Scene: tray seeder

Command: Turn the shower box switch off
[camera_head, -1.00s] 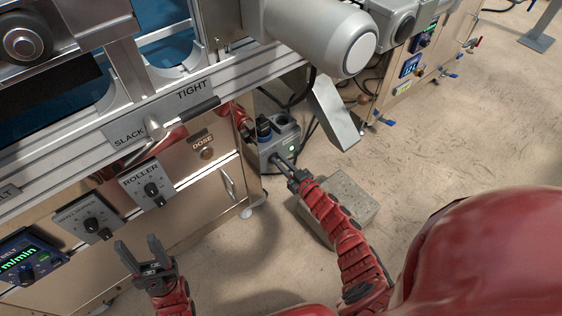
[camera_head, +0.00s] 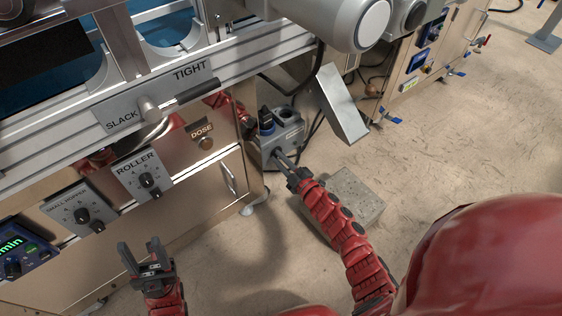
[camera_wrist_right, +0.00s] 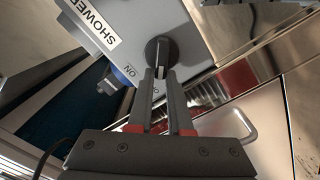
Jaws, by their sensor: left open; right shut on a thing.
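The grey shower box (camera_head: 290,135) stands low beside the machine's cabinet, in the upper middle of the head view. In the right wrist view its face (camera_wrist_right: 185,15) carries a partly cut-off SHOWER label (camera_wrist_right: 95,25), an ON mark (camera_wrist_right: 128,70) and a round dark switch knob (camera_wrist_right: 158,46). My right gripper (camera_head: 279,156) reaches the box's front. In the wrist view its fingers (camera_wrist_right: 160,78) are shut on the knob's grip and partly hide the lower marking. My left gripper (camera_head: 142,256) is open and empty, away from the box at lower left.
The machine's panel has a ROLLER dial (camera_head: 148,181), a DOSE button (camera_head: 206,144) and a SLACK/TIGHT lever (camera_head: 180,97). A slanted metal chute (camera_head: 341,105) is right of the box. A concrete block (camera_head: 358,197) lies under my right arm. Open floor is to the right.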

